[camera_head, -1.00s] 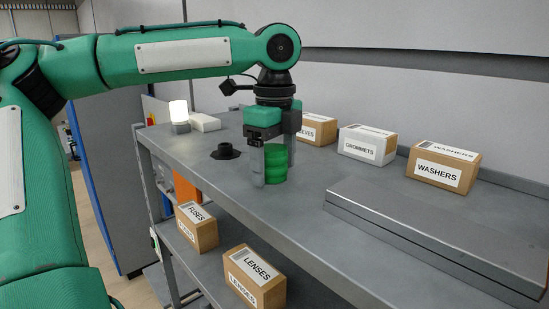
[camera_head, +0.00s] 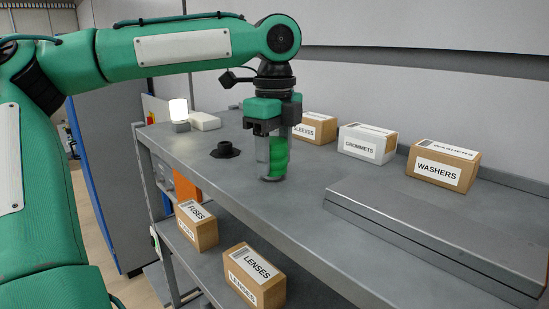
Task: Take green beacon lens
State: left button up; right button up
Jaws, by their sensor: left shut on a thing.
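The green beacon lens (camera_head: 281,153) is a translucent green cylinder above the grey shelf top (camera_head: 300,210). My left gripper (camera_head: 272,172) points down and is shut on the lens, one finger covering its left part. The fingertips are close to the shelf top; I cannot tell whether the lens touches it. A black round base (camera_head: 225,150) with a raised centre stands on the shelf just left of the gripper. My right gripper is not in view.
A lit white lamp (camera_head: 179,112) and a white block (camera_head: 205,121) stand at the back left. Boxes marked sleeves (camera_head: 314,128), grommets (camera_head: 367,143) and washers (camera_head: 443,165) line the back. A flat grey case (camera_head: 440,240) lies at right. Fuses (camera_head: 197,225) and lenses (camera_head: 254,276) boxes sit below.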

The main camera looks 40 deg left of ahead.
pick_arm(q)
jog(key=shift+r, duration=1.3)
jog(key=shift+r, duration=2)
